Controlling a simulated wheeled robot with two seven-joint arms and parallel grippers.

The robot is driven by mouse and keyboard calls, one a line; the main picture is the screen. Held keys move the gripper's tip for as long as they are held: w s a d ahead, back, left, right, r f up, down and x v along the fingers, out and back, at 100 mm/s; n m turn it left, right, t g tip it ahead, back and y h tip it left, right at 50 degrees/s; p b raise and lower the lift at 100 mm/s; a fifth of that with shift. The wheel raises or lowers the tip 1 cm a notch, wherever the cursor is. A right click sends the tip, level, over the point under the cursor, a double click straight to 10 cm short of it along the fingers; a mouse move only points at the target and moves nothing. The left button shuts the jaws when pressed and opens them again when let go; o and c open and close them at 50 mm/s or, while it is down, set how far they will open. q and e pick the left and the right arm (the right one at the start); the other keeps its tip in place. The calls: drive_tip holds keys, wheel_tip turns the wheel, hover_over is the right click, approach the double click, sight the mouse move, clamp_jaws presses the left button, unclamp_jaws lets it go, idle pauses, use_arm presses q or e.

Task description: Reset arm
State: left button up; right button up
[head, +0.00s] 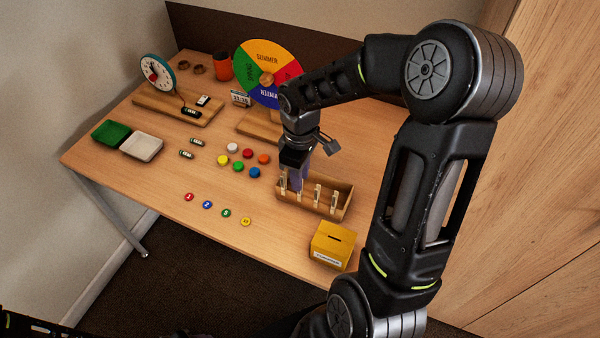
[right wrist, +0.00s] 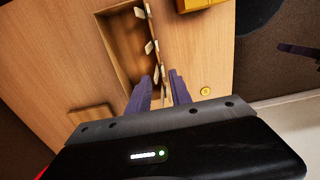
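My right gripper (head: 296,186) points down over the left part of a wooden tray (head: 345,214) that holds a row of several pale upright pieces. In the right wrist view its two purple fingers (right wrist: 161,88) are apart, with a gap between them. A pale piece (right wrist: 156,74) of the row shows by the fingertips; I cannot tell whether they touch it. No held object shows. The tray (right wrist: 112,38) also shows in the right wrist view. Of my left arm only a dark part shows at the bottom left of the head view; its gripper is not clearly seen.
A yellow slotted box (head: 333,246) stands in front of the tray. Coloured caps (head: 238,167) and numbered discs (head: 207,204) lie left of it. A season wheel (head: 262,60) stands behind, and a clock (head: 157,73) at the back left. The table's front left is clear.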

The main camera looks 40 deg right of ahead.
drive_tip(key=shift+f, duration=0.4)
drive_tip(key=shift+c, duration=0.5)
clamp_jaws()
drive_tip(key=shift+r, duration=0.2)
drive_tip(key=shift+r+p, duration=1.85)
drive_tip(key=shift+r, duration=0.5)
